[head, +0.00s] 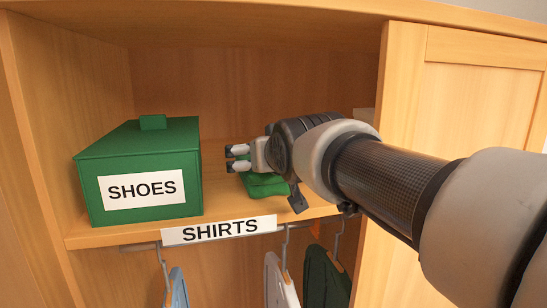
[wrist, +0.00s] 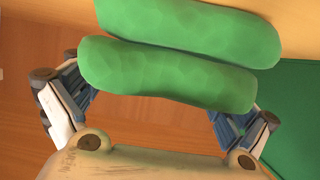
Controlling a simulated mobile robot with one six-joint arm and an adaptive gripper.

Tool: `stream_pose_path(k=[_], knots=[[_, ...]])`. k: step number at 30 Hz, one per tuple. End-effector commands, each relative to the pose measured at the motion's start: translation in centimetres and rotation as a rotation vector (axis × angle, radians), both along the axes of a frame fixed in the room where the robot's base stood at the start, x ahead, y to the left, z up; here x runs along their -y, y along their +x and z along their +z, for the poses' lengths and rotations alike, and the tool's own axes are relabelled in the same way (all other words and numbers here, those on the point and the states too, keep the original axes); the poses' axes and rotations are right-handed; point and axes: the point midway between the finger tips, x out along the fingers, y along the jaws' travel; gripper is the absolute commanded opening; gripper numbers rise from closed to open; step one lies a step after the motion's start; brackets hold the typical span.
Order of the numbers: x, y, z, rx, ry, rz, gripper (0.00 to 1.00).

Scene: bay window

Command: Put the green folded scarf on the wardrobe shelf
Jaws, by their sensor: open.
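The green folded scarf (head: 262,184) lies on the wardrobe shelf (head: 222,212), right of the shoe box. In the wrist view the scarf (wrist: 170,75) shows as two thick, soft folds. My gripper (head: 236,159) is open, with its fingertips pointing left just above the scarf in the head view. In the wrist view my gripper (wrist: 160,108) has one finger near each end of the closer fold, and neither looks closed on it. I cannot tell whether a finger touches the scarf. My gripper and arm hide part of the scarf in the head view.
A green box labelled SHOES (head: 140,175) fills the shelf's left part. A SHIRTS label (head: 219,230) is on the shelf's front edge. Clothes (head: 281,281) hang below. The wardrobe door (head: 475,120) stands at the right, behind my arm.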

Motion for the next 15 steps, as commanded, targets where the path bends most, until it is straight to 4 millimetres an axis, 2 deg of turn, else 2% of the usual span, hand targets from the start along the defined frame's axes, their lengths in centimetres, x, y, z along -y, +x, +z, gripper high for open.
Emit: stream_pose_path(k=[10, 15], knots=[[0.0, -0.1, 0.6, 0.001, 0.0, 0.0, 0.96], [0.8, -3.0, 1.5, 0.005, 0.001, 0.0, 0.96]])
